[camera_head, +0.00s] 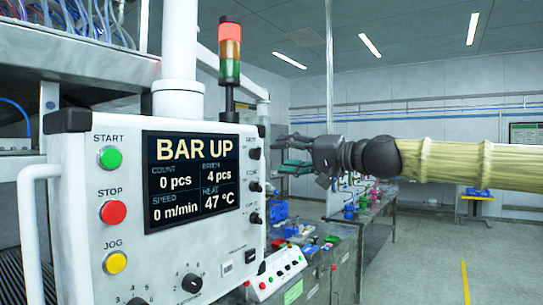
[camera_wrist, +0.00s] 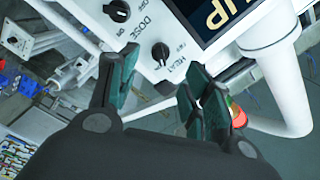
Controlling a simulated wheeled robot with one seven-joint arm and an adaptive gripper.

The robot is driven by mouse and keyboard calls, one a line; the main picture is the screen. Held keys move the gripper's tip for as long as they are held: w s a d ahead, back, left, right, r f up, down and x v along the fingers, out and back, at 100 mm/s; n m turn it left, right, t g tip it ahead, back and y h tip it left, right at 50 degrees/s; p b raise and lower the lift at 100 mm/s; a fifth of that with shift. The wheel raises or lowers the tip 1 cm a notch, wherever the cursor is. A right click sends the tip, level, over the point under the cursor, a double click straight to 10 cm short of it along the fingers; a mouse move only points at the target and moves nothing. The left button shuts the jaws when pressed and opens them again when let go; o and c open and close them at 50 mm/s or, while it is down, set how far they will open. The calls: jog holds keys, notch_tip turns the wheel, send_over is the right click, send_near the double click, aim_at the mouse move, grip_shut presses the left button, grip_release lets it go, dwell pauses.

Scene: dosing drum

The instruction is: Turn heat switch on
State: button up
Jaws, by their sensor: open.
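The heat switch (camera_wrist: 160,53) is a black rotary knob on the white control panel, with the HEAT label beside it. It is the uppermost knob (camera_head: 254,153) on the panel's right edge in the head view. Its pointer direction is too small to tell. My gripper (camera_wrist: 162,62) is open, with its dark green fingers apart. The knob shows between the fingertips in the wrist view, with no contact visible. In the head view my gripper (camera_head: 282,152) is to the right of the panel at about the knob's height.
The dose knob (camera_wrist: 117,10) is nearby. The display (camera_head: 191,180) reads BAR UP and HEAT 47 °C. A signal lamp (camera_head: 229,55) rises above the panel. A white side handle (camera_wrist: 280,80) borders the panel. A cluttered workbench (camera_head: 345,245) stands behind.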

jog(key=v, duration=0.4)
jog(key=shift+d, duration=0.15)
